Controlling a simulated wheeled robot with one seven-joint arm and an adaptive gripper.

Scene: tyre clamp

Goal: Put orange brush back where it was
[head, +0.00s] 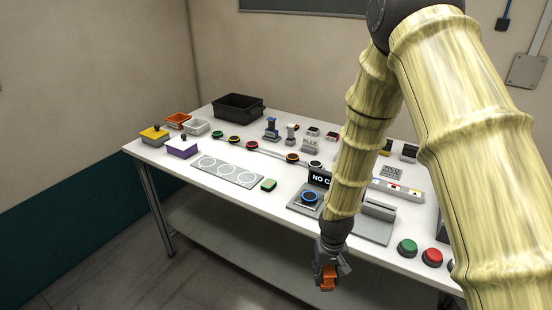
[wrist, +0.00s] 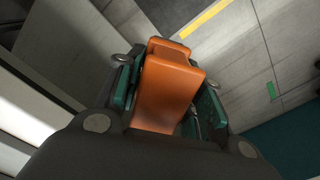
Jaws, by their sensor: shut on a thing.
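The orange brush (wrist: 168,90) is between the fingers of my gripper (wrist: 168,95) in the wrist view, with a finger against each side. In the head view my gripper (head: 328,272) hangs at the front edge of the white table (head: 235,200), shut on the orange brush (head: 327,284). The brush is in the air in front of the table, with the grey floor behind it in the wrist view. The lower part of the brush is hidden by the gripper body in the wrist view.
A grey panel with white circles (head: 227,172) and a green block (head: 269,185) lie near the front edge. A device with a blue ring (head: 310,197) and green (head: 407,247) and red (head: 432,257) buttons stand nearby. A black bin (head: 238,107) is at the back.

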